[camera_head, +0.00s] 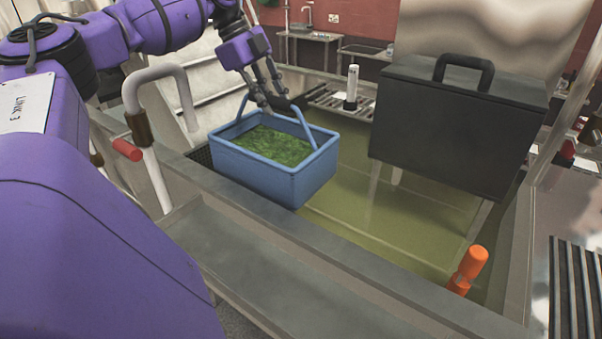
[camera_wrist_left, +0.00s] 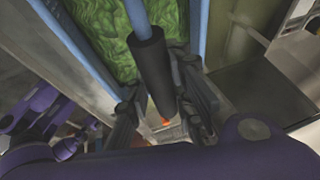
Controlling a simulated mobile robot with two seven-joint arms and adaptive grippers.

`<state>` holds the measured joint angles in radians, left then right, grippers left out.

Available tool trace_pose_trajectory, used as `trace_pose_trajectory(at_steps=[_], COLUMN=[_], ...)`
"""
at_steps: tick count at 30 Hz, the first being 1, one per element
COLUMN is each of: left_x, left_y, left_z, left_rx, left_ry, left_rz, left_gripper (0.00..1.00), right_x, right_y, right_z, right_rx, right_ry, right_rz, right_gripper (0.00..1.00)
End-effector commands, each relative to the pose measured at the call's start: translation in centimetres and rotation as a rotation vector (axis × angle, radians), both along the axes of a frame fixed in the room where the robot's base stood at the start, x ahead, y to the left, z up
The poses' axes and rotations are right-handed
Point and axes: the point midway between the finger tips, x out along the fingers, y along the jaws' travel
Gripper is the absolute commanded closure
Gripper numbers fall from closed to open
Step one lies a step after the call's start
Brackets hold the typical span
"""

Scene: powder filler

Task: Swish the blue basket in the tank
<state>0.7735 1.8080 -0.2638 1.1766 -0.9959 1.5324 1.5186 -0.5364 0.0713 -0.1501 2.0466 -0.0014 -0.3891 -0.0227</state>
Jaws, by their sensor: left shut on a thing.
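The blue basket (camera_head: 262,177) is full of green leaves (camera_head: 266,146) and hangs upright at the left side of the tank (camera_head: 415,225), which holds murky yellow-green liquid. I cannot tell whether its bottom touches the liquid. My left gripper (camera_head: 273,102) is above the basket, shut on the dark grip of its blue handle. In the left wrist view the dark handle grip (camera_wrist_left: 158,72) lies between the fingers (camera_wrist_left: 170,112), with the leaves (camera_wrist_left: 92,35) beyond it. My right gripper is not in view.
A large dark box with a handle (camera_head: 455,125) stands at the tank's right. An orange cylinder (camera_head: 470,268) is at the near right corner. A white curved pipe (camera_head: 155,75) rises at the left. The metal tank rim (camera_head: 330,255) runs in front. Open liquid lies right of the basket.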

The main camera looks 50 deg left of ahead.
Motion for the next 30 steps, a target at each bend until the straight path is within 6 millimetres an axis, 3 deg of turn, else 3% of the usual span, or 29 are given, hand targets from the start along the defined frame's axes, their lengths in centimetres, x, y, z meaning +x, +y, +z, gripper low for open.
trace_pose_trajectory(at_steps=[14,30], left_x=[0.1,0.0], left_y=[0.0,0.0], left_z=[3.7,6.4], left_rx=[-0.001,-0.001], left_ry=[-0.011,-0.010], left_rz=[0.000,0.000], left_gripper=[1.00,1.00], right_x=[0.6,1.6], right_y=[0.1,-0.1], right_z=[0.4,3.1], right_rx=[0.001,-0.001], right_ry=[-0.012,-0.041], right_rz=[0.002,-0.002], right_gripper=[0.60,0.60])
